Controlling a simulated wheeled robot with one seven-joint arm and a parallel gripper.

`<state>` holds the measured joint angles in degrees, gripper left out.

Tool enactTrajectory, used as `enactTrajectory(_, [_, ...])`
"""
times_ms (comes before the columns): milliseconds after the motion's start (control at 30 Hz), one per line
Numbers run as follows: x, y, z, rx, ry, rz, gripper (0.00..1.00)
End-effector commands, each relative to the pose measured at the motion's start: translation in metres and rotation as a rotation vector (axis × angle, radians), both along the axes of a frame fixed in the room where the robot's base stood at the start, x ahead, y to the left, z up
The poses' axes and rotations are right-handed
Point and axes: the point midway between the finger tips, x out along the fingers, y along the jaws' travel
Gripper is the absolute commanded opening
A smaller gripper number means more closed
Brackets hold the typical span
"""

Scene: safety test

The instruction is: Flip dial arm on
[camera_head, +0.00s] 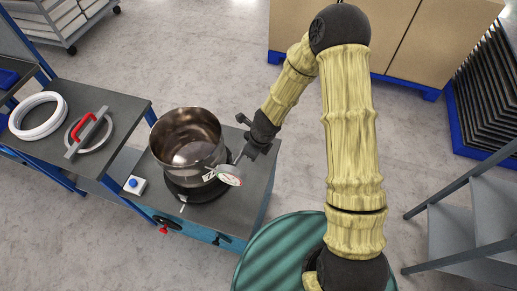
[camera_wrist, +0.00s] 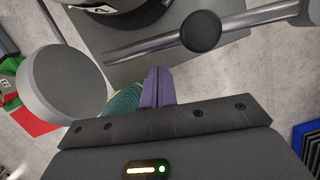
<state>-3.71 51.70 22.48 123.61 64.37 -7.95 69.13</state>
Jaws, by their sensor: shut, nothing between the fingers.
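A round dial gauge (camera_head: 230,175) with a pale face sits at the right side of a dark round base (camera_head: 198,190) under a metal pot. In the wrist view a large grey disc, apparently the back of the dial (camera_wrist: 66,82), is left of my fingers. A metal rod (camera_wrist: 140,45) with a dark round knob (camera_wrist: 201,31) crosses above the fingertips; it seems to belong to the dial's arm or stand. My gripper (camera_wrist: 158,88) is shut and empty, its purple fingers together just below the rod. I cannot tell whether they touch it. In the head view my gripper (camera_head: 250,150) is right of the pot.
The metal pot (camera_head: 187,139) stands on a grey worktable (camera_head: 255,190). A box with a blue button (camera_head: 133,186) and a red knob (camera_head: 167,226) are at its left and front. A side table (camera_head: 95,100) holds a white ring and a red-handled tool. Grey steps (camera_head: 480,215) stand right.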

Motion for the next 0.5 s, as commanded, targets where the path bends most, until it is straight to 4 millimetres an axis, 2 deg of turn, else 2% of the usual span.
enactTrajectory(133, [-0.007,-0.021,-0.006,-0.004,0.001,-0.002,0.00])
enactTrajectory(200, [-0.008,-0.021,0.013,-0.006,0.000,0.001,0.00])
enactTrajectory(500, [-0.014,-0.032,0.066,-0.007,0.001,0.004,0.00])
